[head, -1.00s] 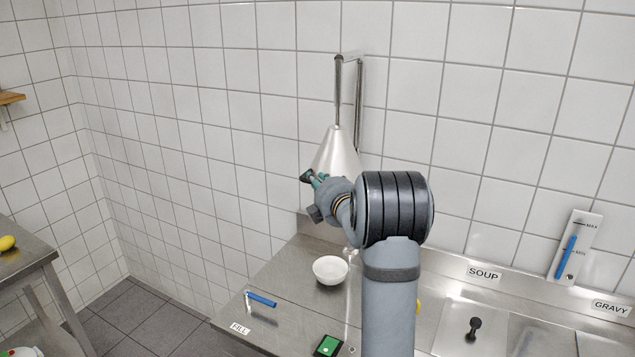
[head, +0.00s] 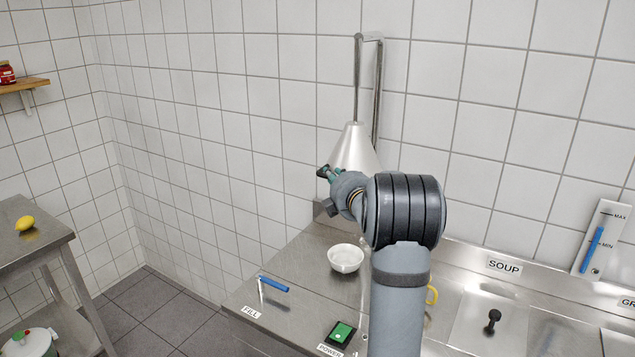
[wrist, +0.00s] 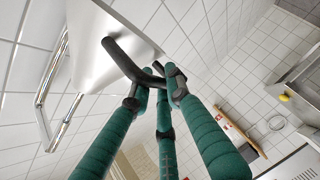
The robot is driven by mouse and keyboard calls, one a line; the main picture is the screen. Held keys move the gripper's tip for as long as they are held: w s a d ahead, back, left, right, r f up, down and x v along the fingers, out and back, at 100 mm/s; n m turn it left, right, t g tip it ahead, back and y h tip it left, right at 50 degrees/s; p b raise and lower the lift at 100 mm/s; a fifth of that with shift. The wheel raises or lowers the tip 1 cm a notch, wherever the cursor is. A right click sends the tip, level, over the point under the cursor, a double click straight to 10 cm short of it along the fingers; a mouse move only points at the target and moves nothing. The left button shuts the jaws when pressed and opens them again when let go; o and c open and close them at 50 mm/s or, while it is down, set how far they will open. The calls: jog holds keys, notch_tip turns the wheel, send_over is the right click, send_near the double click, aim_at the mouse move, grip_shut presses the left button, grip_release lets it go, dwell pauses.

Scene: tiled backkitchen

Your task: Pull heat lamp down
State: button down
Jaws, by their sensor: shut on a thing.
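The heat lamp is a silver cone-shaped shade (head: 352,148) hanging from a metal rod bracket (head: 357,85) on the tiled wall, above the steel counter. In the wrist view the shade (wrist: 95,30) is close at the upper left, with a dark curved handle (wrist: 118,56) sticking out of it. My gripper (head: 323,171) is beside the shade's lower left edge. In the wrist view its green, dark-tipped fingers (wrist: 158,78) are shut on the handle's end. My arm hides the shade's lower right part.
A white bowl (head: 346,259) stands on the steel counter (head: 310,265) below the lamp. A blue-handled lever (head: 273,284) and a green power switch (head: 341,333) are near the front edge. A side table (head: 20,255) with a lemon (head: 24,223) is at left.

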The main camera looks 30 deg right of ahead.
notch_tip(320, 180, down, 6)
jog(key=b, duration=0.7)
jog(key=shift+f, duration=0.25)
jog(key=c, duration=1.9)
grip_release()
jog(key=shift+s+f, duration=0.1)
jog(key=shift+a, duration=0.1)
jog(key=v, duration=1.2)
jog(key=shift+d, duration=0.3)
